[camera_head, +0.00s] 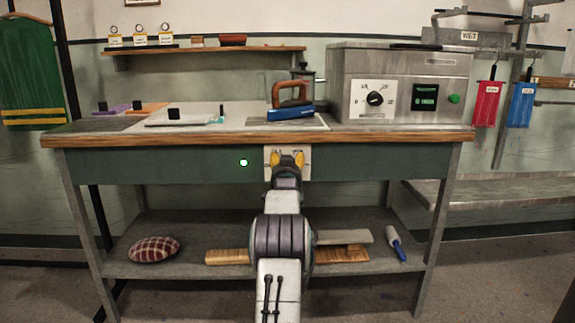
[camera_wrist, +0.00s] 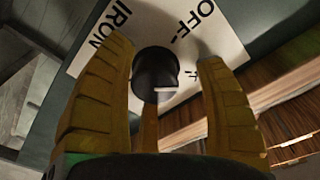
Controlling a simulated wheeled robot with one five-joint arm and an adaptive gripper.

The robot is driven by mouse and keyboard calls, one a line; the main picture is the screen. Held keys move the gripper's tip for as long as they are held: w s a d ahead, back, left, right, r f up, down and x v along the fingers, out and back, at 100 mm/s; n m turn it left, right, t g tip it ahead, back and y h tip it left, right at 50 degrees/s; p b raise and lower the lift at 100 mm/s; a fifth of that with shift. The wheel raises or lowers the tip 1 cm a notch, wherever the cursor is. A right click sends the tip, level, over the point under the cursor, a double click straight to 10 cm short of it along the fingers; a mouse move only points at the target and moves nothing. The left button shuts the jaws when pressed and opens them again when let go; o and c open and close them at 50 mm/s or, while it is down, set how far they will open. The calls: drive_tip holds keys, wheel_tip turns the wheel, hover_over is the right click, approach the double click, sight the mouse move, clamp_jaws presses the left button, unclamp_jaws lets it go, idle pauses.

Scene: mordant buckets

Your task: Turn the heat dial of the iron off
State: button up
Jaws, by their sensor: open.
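The heat dial (camera_wrist: 156,72) is a black round knob with a pale pointer line, on a white plate (camera_wrist: 90,58) lettered IRON and OFF. In the wrist view it sits between the fingers of my gripper (camera_wrist: 168,85), which are open on either side of it with gaps showing. In the head view my gripper (camera_head: 287,160) is in front of the plate (camera_head: 269,152) on the green front of the bench and hides the dial. The iron (camera_head: 291,103), blue with a brown handle, rests on the bench top above.
The bench edge (camera_head: 180,139) runs above my gripper. A grey metal box (camera_head: 400,80) with its own knob stands right of the iron. A green light (camera_head: 243,162) is left of the plate. The lower shelf (camera_head: 200,225) holds boards, a checked cushion (camera_head: 153,250) and a blue-handled tool (camera_head: 396,245).

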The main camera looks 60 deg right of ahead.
drive_tip(key=shift+s+f, duration=0.1)
drive_tip(key=shift+f, duration=0.05)
drive_tip(key=v, duration=1.2)
idle(0.4)
idle(0.7)
